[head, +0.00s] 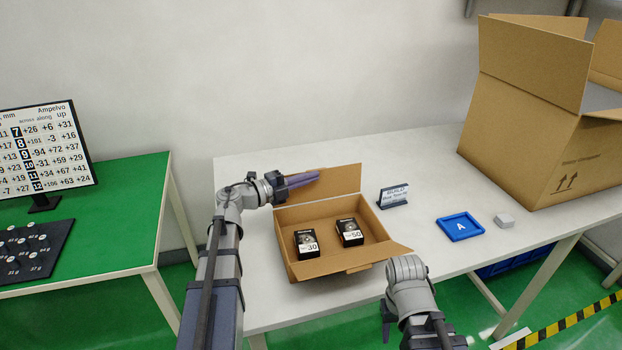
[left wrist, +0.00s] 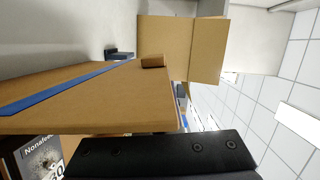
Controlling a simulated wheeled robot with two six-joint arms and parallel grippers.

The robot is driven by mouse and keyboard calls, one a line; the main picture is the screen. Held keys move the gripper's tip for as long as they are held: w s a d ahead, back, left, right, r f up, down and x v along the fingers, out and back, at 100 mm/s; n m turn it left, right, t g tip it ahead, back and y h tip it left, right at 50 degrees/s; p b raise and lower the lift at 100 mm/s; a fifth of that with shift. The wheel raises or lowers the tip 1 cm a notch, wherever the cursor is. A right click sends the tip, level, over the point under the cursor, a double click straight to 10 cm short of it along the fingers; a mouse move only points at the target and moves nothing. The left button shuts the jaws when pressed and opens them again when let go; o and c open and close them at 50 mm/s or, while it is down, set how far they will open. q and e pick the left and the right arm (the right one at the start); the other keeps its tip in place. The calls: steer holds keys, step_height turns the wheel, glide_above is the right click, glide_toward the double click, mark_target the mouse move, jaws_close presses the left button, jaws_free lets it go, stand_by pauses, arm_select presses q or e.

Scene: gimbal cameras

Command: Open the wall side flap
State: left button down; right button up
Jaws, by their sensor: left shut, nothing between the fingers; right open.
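A small open cardboard box (head: 291,268) stands on the white table, with its mouth up. Its wall side flap (head: 335,184) stands raised at the back edge. In the left wrist view a broad cardboard panel with a blue strip (left wrist: 95,95) lies close to the camera. My left gripper (head: 302,179) is shut and empty, across the flap's upper left part in the head view; I cannot tell whether it touches. Its black finger (left wrist: 165,158) shows in the left wrist view. My right gripper (head: 386,322) is open, low in front of the box, partly hidden by its wrist.
Two black labelled boxes (head: 306,243) (head: 350,231) lie inside the box. A front flap (head: 372,258) sticks outward. The wall is behind.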

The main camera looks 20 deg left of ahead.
arm_select(q)
steer(key=shift+w+a+n+p, duration=0.3)
steer(key=shift+w+a+n, duration=0.2)
steer(key=shift+w+n, duration=0.25)
steer(key=w+a+n, duration=0.1)
steer(key=w+f+n+g, duration=0.1)
steer(key=n, duration=0.1)
steer(key=shift+w+a+f, duration=0.1)
steer(key=shift+w+a, duration=0.1)
steer(key=shift+a, duration=0.15)
